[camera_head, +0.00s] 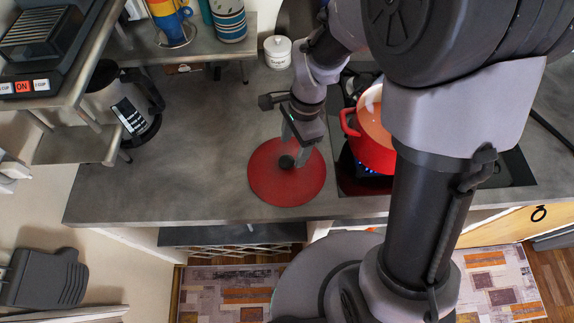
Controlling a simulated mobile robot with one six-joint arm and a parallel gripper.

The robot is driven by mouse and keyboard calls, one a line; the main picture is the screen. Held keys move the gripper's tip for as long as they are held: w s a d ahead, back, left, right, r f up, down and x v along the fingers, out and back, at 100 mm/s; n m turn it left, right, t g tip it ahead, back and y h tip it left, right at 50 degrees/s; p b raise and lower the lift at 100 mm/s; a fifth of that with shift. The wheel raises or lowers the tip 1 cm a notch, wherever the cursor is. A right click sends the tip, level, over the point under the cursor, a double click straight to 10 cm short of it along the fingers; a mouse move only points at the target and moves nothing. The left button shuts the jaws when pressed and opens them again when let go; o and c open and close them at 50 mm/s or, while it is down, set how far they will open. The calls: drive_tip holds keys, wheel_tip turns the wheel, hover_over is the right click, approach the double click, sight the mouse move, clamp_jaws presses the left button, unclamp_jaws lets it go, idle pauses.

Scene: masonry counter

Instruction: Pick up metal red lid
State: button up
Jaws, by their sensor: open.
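The red metal lid (268,187) lies flat on the grey counter, left of the stove. It is round with a dark knob (286,162) at its middle. My gripper (289,150) points down right over the lid, with its fingertips at or just above the knob. The fingers are open. From this angle I cannot tell whether they touch the knob or stand around it. The arm hides part of the lid's far edge.
A red pot (367,145) stands on the black stove (512,170) right of the lid, partly behind my arm. A white canister (277,52) stands at the back. A kettle (112,105) and a metal shelf (82,145) are at the left. The counter (190,165) left of the lid is clear.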

sight(287, 160)
drive_tip(key=f, duration=0.1)
drive_tip(key=a+f+b, duration=0.1)
drive_tip(key=f, duration=0.2)
drive_tip(key=shift+s+a+f+b, duration=0.3)
drive_tip(key=shift+s+f+b, duration=0.05)
drive_tip(key=shift+s+b, duration=0.05)
drive_tip(key=shift+r, duration=0.1)
drive_tip(key=shift+c, duration=0.4)
clamp_jaws()
